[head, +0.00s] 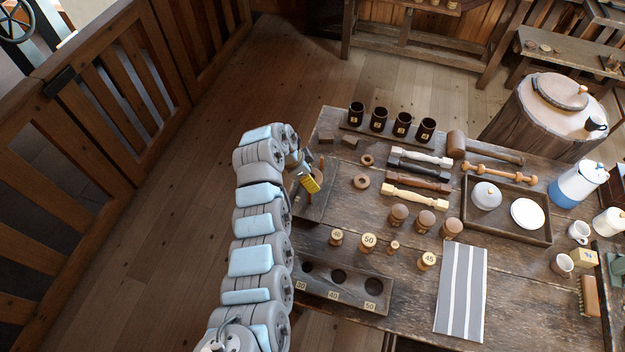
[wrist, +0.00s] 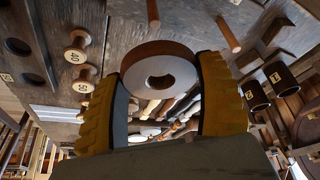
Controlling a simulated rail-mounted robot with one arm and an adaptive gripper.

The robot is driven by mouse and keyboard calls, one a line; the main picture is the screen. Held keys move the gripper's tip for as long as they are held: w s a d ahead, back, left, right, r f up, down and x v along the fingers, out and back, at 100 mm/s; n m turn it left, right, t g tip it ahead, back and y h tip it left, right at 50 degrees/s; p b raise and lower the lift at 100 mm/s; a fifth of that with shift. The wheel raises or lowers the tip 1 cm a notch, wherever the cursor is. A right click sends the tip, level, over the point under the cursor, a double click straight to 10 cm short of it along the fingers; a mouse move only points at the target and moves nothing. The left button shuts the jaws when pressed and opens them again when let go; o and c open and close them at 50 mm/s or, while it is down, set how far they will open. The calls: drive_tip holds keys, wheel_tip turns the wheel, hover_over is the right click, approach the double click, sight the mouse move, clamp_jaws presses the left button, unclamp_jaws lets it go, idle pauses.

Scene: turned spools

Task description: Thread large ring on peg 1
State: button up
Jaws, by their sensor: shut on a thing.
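My gripper (head: 307,180) has yellow fingers and hangs over the dark peg board (head: 325,205) at the table's left edge. In the wrist view, my gripper (wrist: 160,100) is shut on a large wooden ring (wrist: 134,72), with a finger at each side of it. The ring is hard to make out in the head view. Wooden pegs show in the wrist view: one (wrist: 152,14) beyond the ring and another (wrist: 229,36) to the right. The ring is apart from that right peg. I cannot tell which is peg 1. My arm and gripper hide part of the board.
Dark cups (head: 379,121) stand behind. A holed board (head: 343,288) and several spools (head: 368,241) stand in front. Turned spindles (head: 417,181) lie to the right.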

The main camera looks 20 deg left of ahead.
drive_tip(key=shift+a, duration=0.25)
drive_tip(key=shift+d+f+b, duration=0.1)
drive_tip(key=shift+f+b, duration=1.35)
drive_tip(key=shift+f, duration=1.55)
drive_tip(key=shift+b, duration=0.3)
drive_tip(key=shift+f+b, duration=1.45)
drive_tip(key=shift+f, duration=0.2)
idle(0.4)
drive_tip(key=o, duration=1.1)
